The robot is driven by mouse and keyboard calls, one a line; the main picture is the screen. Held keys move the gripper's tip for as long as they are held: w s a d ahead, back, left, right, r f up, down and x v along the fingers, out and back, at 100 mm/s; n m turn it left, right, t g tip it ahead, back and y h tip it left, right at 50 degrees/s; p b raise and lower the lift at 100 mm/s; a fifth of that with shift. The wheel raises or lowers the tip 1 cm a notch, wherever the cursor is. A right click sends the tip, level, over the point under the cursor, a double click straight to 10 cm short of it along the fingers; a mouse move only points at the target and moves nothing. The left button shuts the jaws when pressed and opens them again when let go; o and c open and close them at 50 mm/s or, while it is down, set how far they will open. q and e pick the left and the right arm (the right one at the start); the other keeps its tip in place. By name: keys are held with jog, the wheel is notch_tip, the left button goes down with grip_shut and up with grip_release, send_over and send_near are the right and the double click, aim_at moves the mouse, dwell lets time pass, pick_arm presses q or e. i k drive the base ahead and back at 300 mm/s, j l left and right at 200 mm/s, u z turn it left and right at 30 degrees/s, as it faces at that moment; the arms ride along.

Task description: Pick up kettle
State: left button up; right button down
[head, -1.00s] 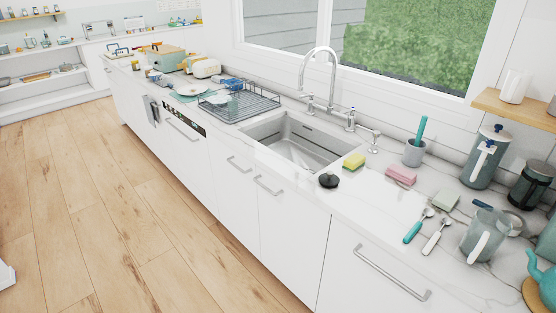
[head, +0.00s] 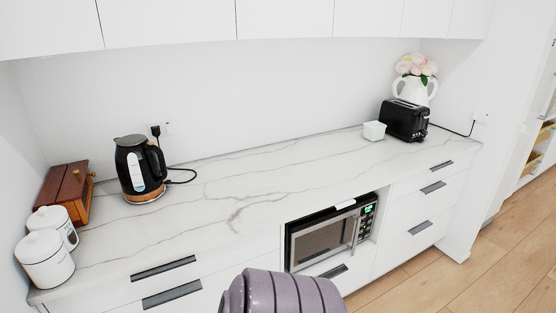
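A black electric kettle (head: 134,172) with a copper-coloured base stands upright at the left of the marble counter in the head view. Its handle (head: 158,160) is on the right side, and a pale window strip runs down its front. A black cord runs from its base to a wall socket behind it. Neither of my grippers shows in the head view, and nothing touches the kettle.
White canisters (head: 46,262) and a wooden box (head: 66,198) stand left of the kettle. A black toaster (head: 404,120), a small pale bowl (head: 374,131) and a flower vase (head: 414,91) are at the right. A microwave (head: 325,238) sits below the counter. The middle countertop (head: 260,180) is clear.

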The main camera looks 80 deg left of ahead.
aim_at(141, 169)
jog(key=u, duration=3.25)
